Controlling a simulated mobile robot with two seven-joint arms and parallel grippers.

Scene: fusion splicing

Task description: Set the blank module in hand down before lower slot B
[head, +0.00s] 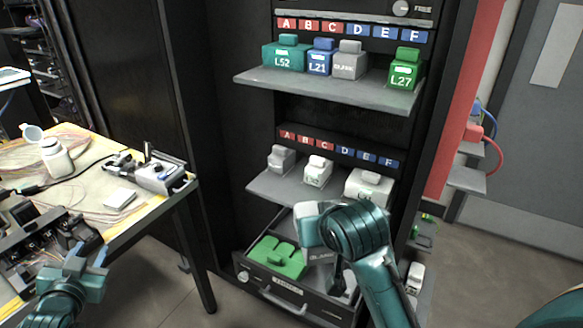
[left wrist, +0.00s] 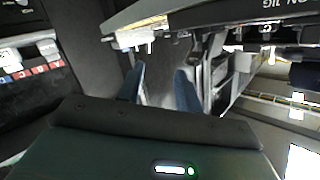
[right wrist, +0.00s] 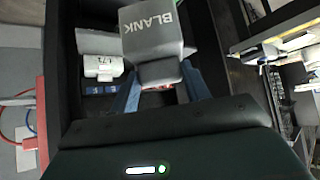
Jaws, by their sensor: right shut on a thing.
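The lower slot B label (head: 304,140) is red. Below it is a gap between a grey module (head: 282,158) at A and a white module (head: 318,172) around C. My left gripper (head: 86,260) is at the table edge; its fingers (left wrist: 160,88) are apart with nothing between them.
A wide white module (head: 368,187) stands on the lower shelf's right part. The upper shelf (head: 330,85) holds several modules. An open drawer (head: 300,300) with a green insert (head: 277,258) juts out below. The cluttered table (head: 150,210) stands left.

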